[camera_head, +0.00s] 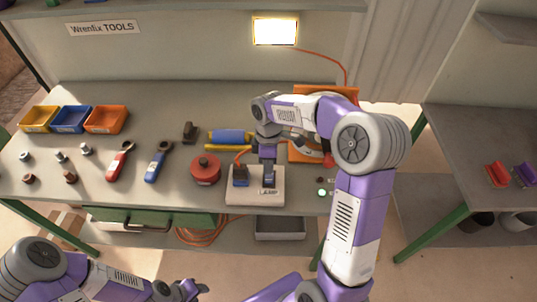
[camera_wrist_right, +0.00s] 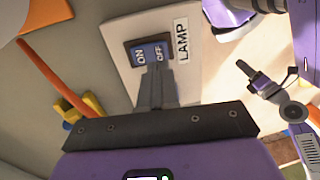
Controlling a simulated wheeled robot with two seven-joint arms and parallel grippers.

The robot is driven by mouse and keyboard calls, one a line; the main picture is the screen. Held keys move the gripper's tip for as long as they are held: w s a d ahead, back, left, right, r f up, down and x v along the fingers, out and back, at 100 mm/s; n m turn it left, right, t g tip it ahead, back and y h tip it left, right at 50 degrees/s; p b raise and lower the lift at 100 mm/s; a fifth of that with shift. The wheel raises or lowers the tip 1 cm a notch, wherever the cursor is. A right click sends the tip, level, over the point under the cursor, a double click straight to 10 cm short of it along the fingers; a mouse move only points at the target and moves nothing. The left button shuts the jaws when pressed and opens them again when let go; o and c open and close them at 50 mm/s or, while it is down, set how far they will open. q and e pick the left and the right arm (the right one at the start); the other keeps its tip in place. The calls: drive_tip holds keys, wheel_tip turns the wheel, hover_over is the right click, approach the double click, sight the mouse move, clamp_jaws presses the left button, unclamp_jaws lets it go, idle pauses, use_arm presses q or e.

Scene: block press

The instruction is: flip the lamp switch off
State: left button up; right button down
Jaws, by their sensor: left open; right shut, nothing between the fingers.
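The lamp switch (camera_head: 239,178) is a blue rocker marked ON and OFF, on a pale box (camera_head: 243,199) labelled LAMP on the bench. It shows closely in the right wrist view (camera_wrist_right: 140,57). The lamp (camera_head: 275,31) on the wall glows bright. My right gripper (camera_head: 268,184) is shut and empty, pointing down at the box. In the right wrist view its fingertips (camera_wrist_right: 158,68) overlap the rocker's lower edge near OFF; I cannot tell whether they touch it. My left gripper (camera_head: 191,289) is open, low in front of the bench, well away from the switch.
A red round object (camera_head: 205,168) stands left of the box. A red-handled tool (camera_head: 121,161) and a blue-handled one (camera_head: 157,163) lie further left.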

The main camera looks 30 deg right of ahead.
sight(268, 180)
drive_tip(key=shift+s+a+f+b, duration=0.1)
drive_tip(key=shift+f+b, duration=0.1)
drive_tip(key=shift+f, duration=0.65)
drive_tip(key=shift+s+f+b, duration=0.1)
drive_tip(key=shift+f+b, duration=0.05)
drive_tip(key=shift+f, duration=0.7)
drive_tip(key=shift+s+a+f+t+b, duration=0.15)
drive_tip(key=shift+f+t+b, duration=0.3)
drive_tip(key=shift+b, duration=0.5)
drive_tip(key=shift+s+r+h, duration=0.15)
drive_tip(key=shift+h, duration=0.15)
drive_tip(key=shift+p, duration=0.35)
